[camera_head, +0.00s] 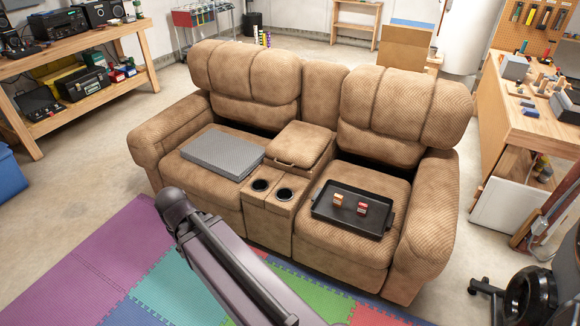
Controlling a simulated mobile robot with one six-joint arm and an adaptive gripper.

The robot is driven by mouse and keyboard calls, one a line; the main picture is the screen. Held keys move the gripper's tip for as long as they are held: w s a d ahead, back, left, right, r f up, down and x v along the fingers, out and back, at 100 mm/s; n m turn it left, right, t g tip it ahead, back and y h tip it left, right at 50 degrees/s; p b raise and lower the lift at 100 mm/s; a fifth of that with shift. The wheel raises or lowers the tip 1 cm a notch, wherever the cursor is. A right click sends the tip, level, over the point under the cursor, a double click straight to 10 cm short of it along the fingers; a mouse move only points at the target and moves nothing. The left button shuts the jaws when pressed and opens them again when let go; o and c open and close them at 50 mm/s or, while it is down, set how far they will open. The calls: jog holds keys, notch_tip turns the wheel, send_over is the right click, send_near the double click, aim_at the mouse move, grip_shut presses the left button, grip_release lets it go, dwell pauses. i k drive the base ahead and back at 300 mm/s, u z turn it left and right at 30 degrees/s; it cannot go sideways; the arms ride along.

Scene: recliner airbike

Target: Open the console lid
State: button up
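The console lid (302,142) is a tan padded cover in the middle of the brown recliner sofa (195,128). It looks closed, lying flat on the console (268,215), with a small strap or handle at its front edge. Two dark cup holders sit in the console in front of the lid. My arm rises from the bottom of the view, in front of the sofa. Its visible links stand apart from the lid in the picture. My gripper is not in view.
A grey flat case (222,153) lies on the left seat. A black tray (335,218) with two small boxes sits on the right seat. Workbenches stand left (75,38) and right (515,125). Coloured foam mats (95,265) cover the floor in front; a black wheeled object is at lower right.

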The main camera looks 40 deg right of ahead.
aim_at(300, 144)
jog(key=u, duration=0.95)
jog(key=k, duration=0.1)
jog(key=z, duration=2.3)
jog(key=i, duration=0.65)
jog(key=u, duration=1.2)
